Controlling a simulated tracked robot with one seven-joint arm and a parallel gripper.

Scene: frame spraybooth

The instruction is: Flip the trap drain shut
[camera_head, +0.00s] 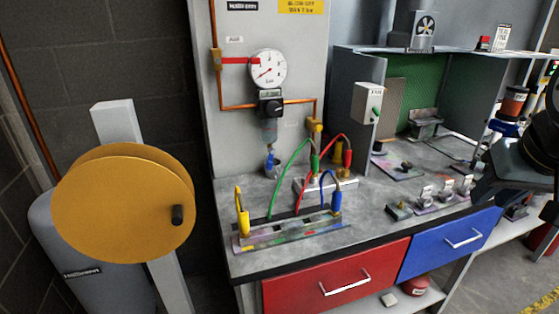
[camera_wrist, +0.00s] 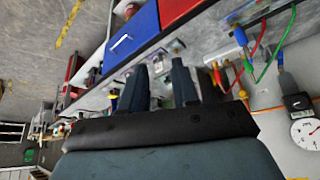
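The water trap (camera_head: 269,132) hangs below the regulator (camera_head: 271,106) and round gauge on the grey panel. A small blue piece (camera_head: 271,160), which looks like its drain, is at the trap's bottom end, above the bench; which way it is turned is too small to tell. In the tilted wrist view, the trap (camera_wrist: 287,82) is at the right edge, near the gauge (camera_wrist: 306,132). My gripper (camera_wrist: 158,72) is open and empty in the wrist view, well apart from the trap. In the head view, my dark arm stands at the right edge; its fingers are not clear.
Red, green and blue hoses (camera_head: 292,163) arch from a bench rack (camera_head: 290,232) in front of the trap. Several small fittings (camera_head: 442,190) stand right of it. A yellow reel (camera_head: 123,207) stands at left. The spray booth (camera_head: 412,82) is behind at right.

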